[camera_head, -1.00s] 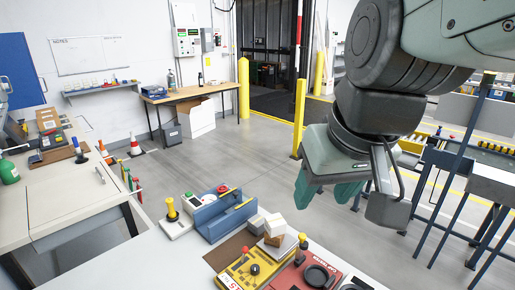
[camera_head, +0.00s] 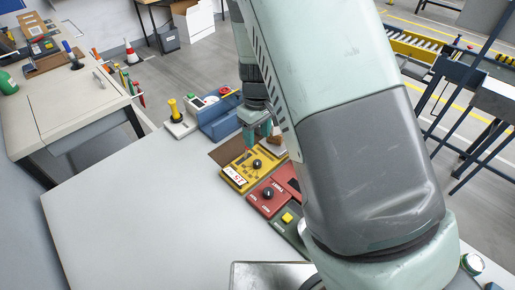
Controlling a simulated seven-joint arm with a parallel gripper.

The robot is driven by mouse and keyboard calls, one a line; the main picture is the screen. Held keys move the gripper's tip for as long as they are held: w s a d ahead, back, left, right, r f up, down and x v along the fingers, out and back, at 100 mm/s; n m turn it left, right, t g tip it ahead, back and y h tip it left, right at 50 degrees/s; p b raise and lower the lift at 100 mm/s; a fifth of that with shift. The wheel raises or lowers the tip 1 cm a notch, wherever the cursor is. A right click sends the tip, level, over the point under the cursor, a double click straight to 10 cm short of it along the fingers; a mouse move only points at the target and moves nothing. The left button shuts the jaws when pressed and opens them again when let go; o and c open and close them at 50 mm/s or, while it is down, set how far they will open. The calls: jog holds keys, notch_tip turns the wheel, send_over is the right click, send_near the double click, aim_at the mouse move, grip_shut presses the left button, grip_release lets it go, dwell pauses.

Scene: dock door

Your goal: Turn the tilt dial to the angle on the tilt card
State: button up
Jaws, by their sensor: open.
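A yellow panel (camera_head: 232,182) sits on the bench below my gripper in the picture. It carries a black knob (camera_head: 257,164) and a white card (camera_head: 236,173) with red marks, too small to read surely. Beside it is a red panel (camera_head: 284,205) with white lettering and another black knob (camera_head: 267,193). I cannot tell for sure which knob is the tilt dial. My gripper (camera_head: 258,141) is open, its teal fingers pointing down just above the far edge of the yellow panel. It appears empty and apart from the knobs.
A blue fixture (camera_head: 219,122) and a grey block with a yellow knob (camera_head: 174,108) stand beyond the panels. A dark panel with a yellow button (camera_head: 287,218) is nearer. My arm hides much of the right side. The white bench (camera_head: 140,210) is clear at left.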

aim_at(257, 162)
notch_tip(257, 162, down, 11)
jog(key=shift+r, duration=0.1)
dwell(0.3)
jog(key=shift+c, duration=0.3)
grip_shut()
